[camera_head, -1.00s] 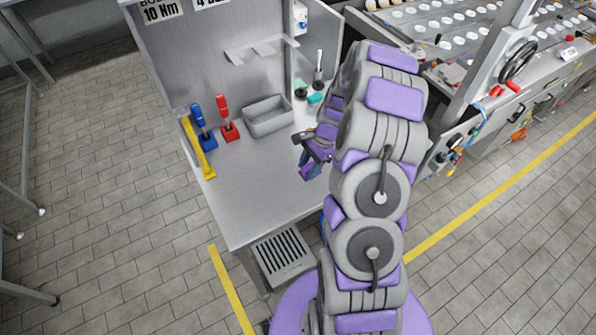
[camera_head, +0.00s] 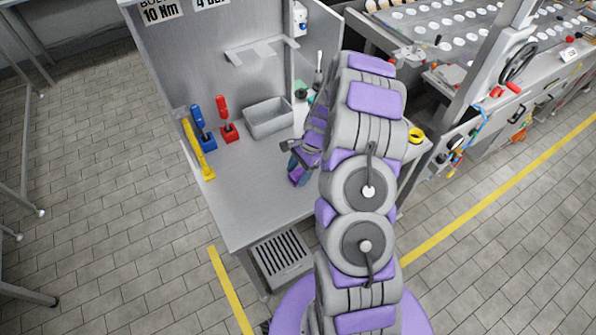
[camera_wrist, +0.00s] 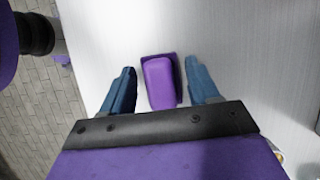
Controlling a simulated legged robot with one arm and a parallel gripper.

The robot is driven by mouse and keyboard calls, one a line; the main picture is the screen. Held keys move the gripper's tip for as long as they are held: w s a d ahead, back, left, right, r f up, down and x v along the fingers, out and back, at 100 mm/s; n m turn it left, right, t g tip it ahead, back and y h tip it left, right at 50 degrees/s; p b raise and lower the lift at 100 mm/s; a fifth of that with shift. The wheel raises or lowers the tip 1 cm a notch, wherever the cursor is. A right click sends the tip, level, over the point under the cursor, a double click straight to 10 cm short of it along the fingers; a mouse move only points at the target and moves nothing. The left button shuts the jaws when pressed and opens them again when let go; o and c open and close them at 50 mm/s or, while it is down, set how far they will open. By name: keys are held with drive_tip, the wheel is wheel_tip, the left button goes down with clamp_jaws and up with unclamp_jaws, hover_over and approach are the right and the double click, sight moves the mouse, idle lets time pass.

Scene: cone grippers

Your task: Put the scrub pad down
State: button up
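The purple scrub pad (camera_wrist: 161,82) shows in the wrist view between the two blue fingers of my gripper (camera_wrist: 160,66). It has a raised lighter block on a darker purple base. A gap shows between the pad and each finger, so the gripper looks open around it. The pale bench surface lies behind the pad; I cannot tell for sure if the pad rests on it. In the head view, my gripper (camera_head: 294,165) is low over the grey workbench (camera_head: 245,200), partly hidden by my arm.
A grey bin (camera_head: 268,117) stands at the back of the bench. A blue tool holder (camera_head: 204,138), a red one (camera_head: 228,131) and a yellow tool (camera_head: 199,155) stand at the left. The bench's front left is clear.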

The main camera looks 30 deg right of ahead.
drive_tip(key=shift+o, duration=0.8)
drive_tip(key=shift+f+b, duration=0.25)
drive_tip(key=shift+b, duration=0.25)
drive_tip(key=s+p+v, duration=0.1)
drive_tip(key=p+v, duration=0.2)
drive_tip(key=v, duration=1.4)
drive_tip(key=s+a+r+n+h, duration=0.1)
drive_tip(key=s+a+r+n, duration=0.4)
drive_tip(key=a+r, duration=0.45)
drive_tip(key=s+a+r+n+h, duration=0.1)
drive_tip(key=s+a+n, duration=0.2)
drive_tip(key=s, duration=0.6)
drive_tip(key=s+a+r+n+g+h, duration=0.1)
drive_tip(key=s+a+n, duration=0.3)
drive_tip(key=s, duration=0.5)
drive_tip(key=s+a+r+n+h, duration=0.1)
drive_tip(key=s+a+r+n, duration=0.2)
drive_tip(key=s, duration=0.6)
drive_tip(key=shift+a+r+n+h, duration=0.3)
drive_tip(key=shift+a+n, duration=0.35)
drive_tip(key=shift+n, duration=0.45)
